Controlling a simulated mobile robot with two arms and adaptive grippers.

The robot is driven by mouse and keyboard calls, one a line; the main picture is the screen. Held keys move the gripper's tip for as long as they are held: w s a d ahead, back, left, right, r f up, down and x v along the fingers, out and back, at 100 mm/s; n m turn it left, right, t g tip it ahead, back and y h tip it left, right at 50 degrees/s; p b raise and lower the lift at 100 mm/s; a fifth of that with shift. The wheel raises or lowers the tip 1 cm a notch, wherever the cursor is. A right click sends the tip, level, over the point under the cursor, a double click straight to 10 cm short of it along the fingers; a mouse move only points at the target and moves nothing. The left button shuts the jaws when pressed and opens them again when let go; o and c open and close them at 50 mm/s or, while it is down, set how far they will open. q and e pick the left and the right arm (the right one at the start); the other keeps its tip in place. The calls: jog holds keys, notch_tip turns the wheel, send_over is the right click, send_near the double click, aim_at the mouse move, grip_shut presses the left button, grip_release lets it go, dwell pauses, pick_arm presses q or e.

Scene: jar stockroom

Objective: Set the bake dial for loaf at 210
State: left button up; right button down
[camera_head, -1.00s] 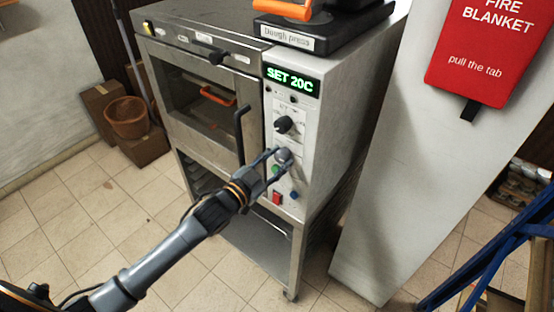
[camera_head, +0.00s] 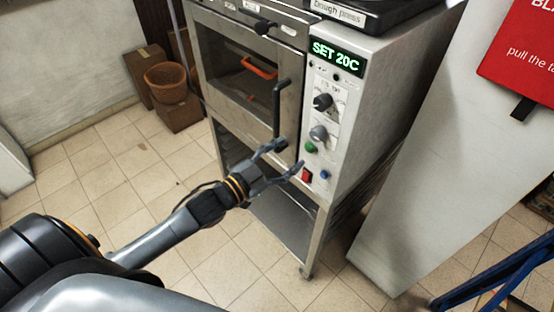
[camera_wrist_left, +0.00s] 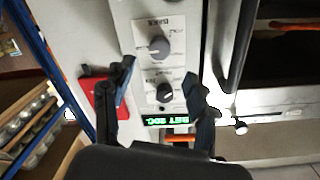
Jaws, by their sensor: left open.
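The oven's control panel (camera_head: 332,125) has a lit green display (camera_head: 335,56) reading SET 20C. Below it are a black dial (camera_head: 322,101) and, lower, a grey round dial (camera_head: 318,133). In the left wrist view, turned upside down, the grey dial (camera_wrist_left: 159,47) has a label like BAKE; the black dial (camera_wrist_left: 164,92) lies nearer the display (camera_wrist_left: 166,120). The dials' exact settings are too small to read. My left gripper (camera_head: 289,156) is open and empty, in front of the panel, apart from the dials. My right gripper is not in view.
A red fire blanket pouch (camera_head: 520,55) hangs at right. The tiled floor in front is clear.

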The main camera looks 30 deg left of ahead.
pick_arm(q)
jog(key=shift+v, duration=1.35)
jog(key=s+a+f+n+g+y+b, duration=0.2)
jog(key=a+f, duration=0.1)
jog(key=f, duration=1)
jog(key=s+a+f+n+g+y+b, duration=0.1)
jog(key=s+a+f+g+y+b, duration=0.15)
jog(key=f, duration=1.05)
jog(key=s+a+f+n+g+y+b, duration=0.1)
jog(key=s+a+f+n+g, duration=0.15)
jog(key=f, duration=1.05)
jog(key=s+d+f+g+y+b, duration=0.1)
jog(key=s+d+f+g+b, duration=0.2)
jog(key=s+f, duration=1.55)
jog(key=s+d+f+g+b, duration=0.2)
jog(key=s+f+g, duration=0.3)
jog(key=s+f, duration=0.4)
jog(key=s+d+n, duration=0.1)
jog(key=s, duration=0.4)
jog(key=shift+g, duration=0.3)
jog(key=shift+d+f, duration=0.1)
jog(key=shift+d, duration=0.05)
